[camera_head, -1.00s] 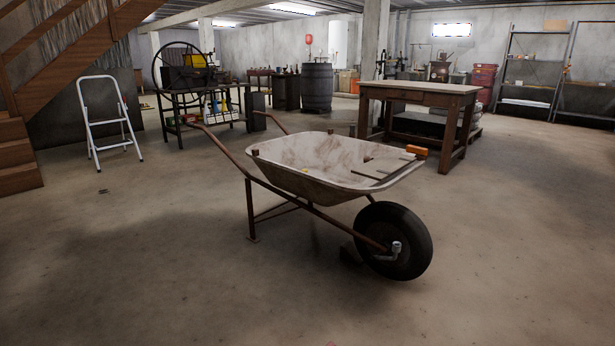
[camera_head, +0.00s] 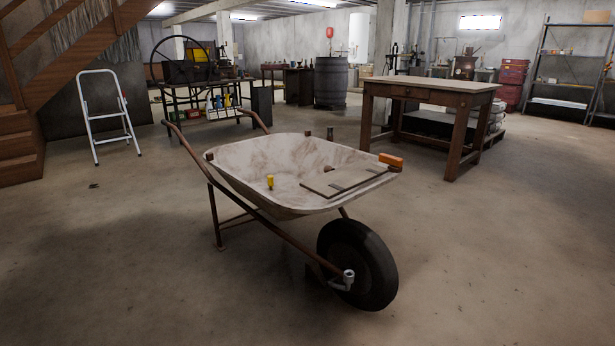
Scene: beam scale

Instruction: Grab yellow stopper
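A small yellow stopper (camera_head: 270,182) is inside the tray of the wheelbarrow (camera_head: 240,160), on the side of the basin nearer to me. It looks upright, with a darker lower part, but it is small in the view. My gripper is not in view. Nothing is seen touching the stopper.
A flat board (camera_head: 345,179) lies in the front part of the wheelbarrow, and an orange block (camera_head: 391,160) sits at its front rim. The black wheel (camera_head: 357,264) points toward me. A wooden table (camera_head: 430,85) stands behind. A stepladder (camera_head: 105,115) stands at left. The near floor is clear.

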